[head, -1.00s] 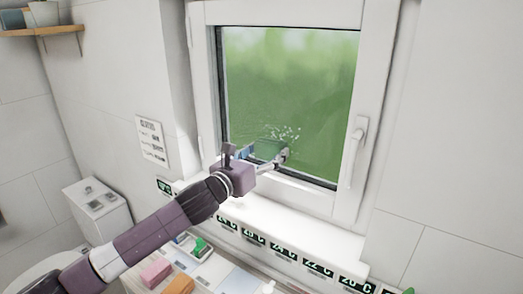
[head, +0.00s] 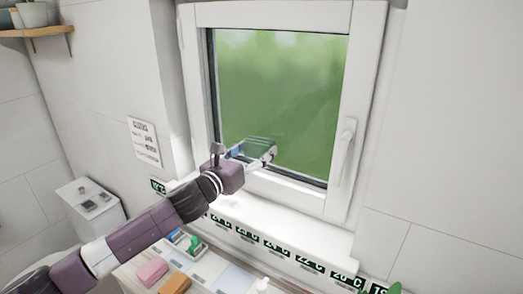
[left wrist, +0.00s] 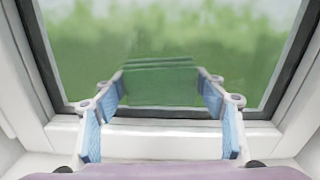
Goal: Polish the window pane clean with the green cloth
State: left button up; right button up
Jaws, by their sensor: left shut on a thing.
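The window pane (head: 285,95) fills the white frame and shows blurred green beyond; I see no clear marks on it now. My left gripper (head: 252,153) is at the lower left part of the pane. It is shut on the green cloth (head: 260,145), which blends with the green behind it. In the left wrist view, the cloth (left wrist: 160,84) spans between the blue-padded fingers, at the lower middle of the pane (left wrist: 240,45). Whether it touches the glass is hard to tell. My right gripper is not in view.
The window handle (head: 345,150) is on the right of the frame. The white sill (head: 270,222) below carries a row of temperature labels. A pink block (head: 152,271), an orange block (head: 175,284) and a small tray lie below. A wall notice (head: 144,141) hangs left.

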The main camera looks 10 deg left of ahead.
pick_arm(q)
jog(key=shift+w+a, duration=0.15)
jog(key=shift+a, duration=0.2)
jog(key=shift+v, duration=0.8)
jog(key=v, duration=0.3)
jog(key=shift+s+a+p, duration=0.1)
jog(key=shift+s+p, duration=0.2)
jog(key=shift+s, duration=0.05)
jog(key=shift+s+f, duration=0.1)
jog(key=shift+s, duration=0.05)
